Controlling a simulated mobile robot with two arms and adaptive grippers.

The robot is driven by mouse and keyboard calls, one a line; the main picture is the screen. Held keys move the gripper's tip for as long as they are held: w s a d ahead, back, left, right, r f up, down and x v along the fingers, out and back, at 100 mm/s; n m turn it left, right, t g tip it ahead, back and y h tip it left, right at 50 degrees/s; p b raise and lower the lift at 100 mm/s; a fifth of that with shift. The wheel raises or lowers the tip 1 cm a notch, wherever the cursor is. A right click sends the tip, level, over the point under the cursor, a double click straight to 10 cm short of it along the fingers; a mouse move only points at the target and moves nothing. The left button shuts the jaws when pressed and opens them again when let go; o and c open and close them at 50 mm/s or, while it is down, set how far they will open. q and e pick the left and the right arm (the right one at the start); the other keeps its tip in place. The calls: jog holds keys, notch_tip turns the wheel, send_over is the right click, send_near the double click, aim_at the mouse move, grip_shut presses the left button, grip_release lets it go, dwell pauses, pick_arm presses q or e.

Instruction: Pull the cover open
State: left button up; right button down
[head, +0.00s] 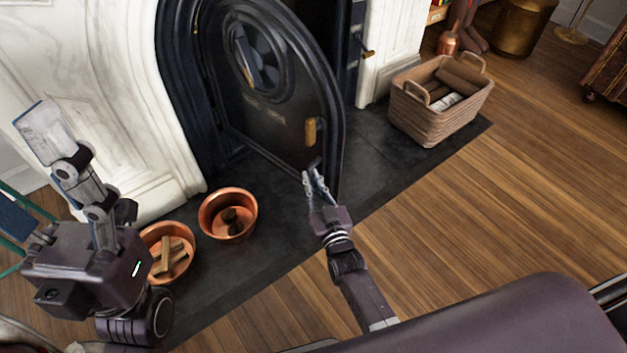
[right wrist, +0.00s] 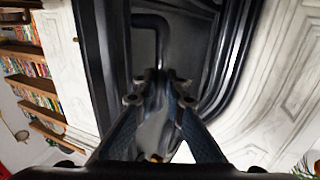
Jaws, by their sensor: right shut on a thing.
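The cover (head: 268,110) is a black arched fireplace door with a round window. It stands partly open, with a dark gap behind its right edge. A brass latch piece (head: 311,131) is on its lower right. My right gripper (head: 313,172) is at the door's lower right, just below the brass piece. In the right wrist view its fingers (right wrist: 160,85) close on the end of a dark bent handle (right wrist: 158,45). Part of the grip is hidden by the fingers. My left arm shows at the left, but its fingers cannot be made out.
Two copper bowls, a near one with wood pieces (head: 150,236) and another with dark lumps (head: 206,222), stand on the dark hearth left of my right gripper. A wicker basket of logs (head: 408,115) stands to the right. The wooden floor in front is clear.

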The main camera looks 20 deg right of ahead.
jog(key=shift+w+a+r, duration=0.25)
jog(key=shift+a+r, duration=0.15)
jog(key=c, duration=2)
grip_release()
jog(key=shift+a+f, duration=0.1)
jog(key=shift+f, duration=0.05)
jog(key=shift+o, duration=0.2)
jog(key=shift+f, duration=0.1)
jog(key=shift+d, duration=0.2)
jog(key=s, duration=1.2)
jog(key=shift+d, duration=0.2)
